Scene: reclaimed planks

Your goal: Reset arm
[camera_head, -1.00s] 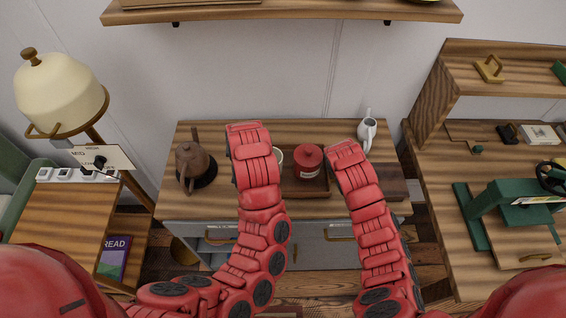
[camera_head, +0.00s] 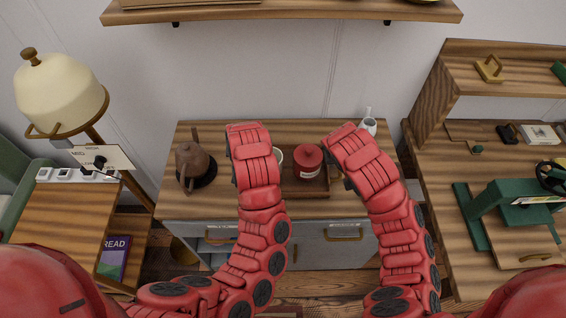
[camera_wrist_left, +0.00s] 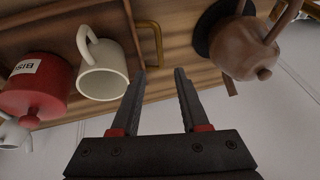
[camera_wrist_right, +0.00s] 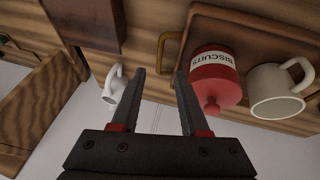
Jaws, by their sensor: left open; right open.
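My left arm reaches over the cabinet top in the head view, and its gripper is hidden behind the arm there. In the left wrist view my left gripper (camera_wrist_left: 160,100) is open and empty, between a cream mug (camera_wrist_left: 102,68) and a brown teapot (camera_wrist_left: 240,45). My right arm also reaches over the cabinet, its gripper hidden in the head view. In the right wrist view my right gripper (camera_wrist_right: 160,100) is open and empty, between a white jug (camera_wrist_right: 114,88) and the red biscuit jar (camera_wrist_right: 214,78).
The jar (camera_head: 308,160) stands on a wooden tray (camera_head: 305,188) on the cabinet (camera_head: 225,135). The teapot (camera_head: 193,163) stands at the left. A lamp (camera_head: 60,92) and small table are farther left. A shelf (camera_head: 290,10) hangs above. A desk with a green machine (camera_head: 510,205) is at right.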

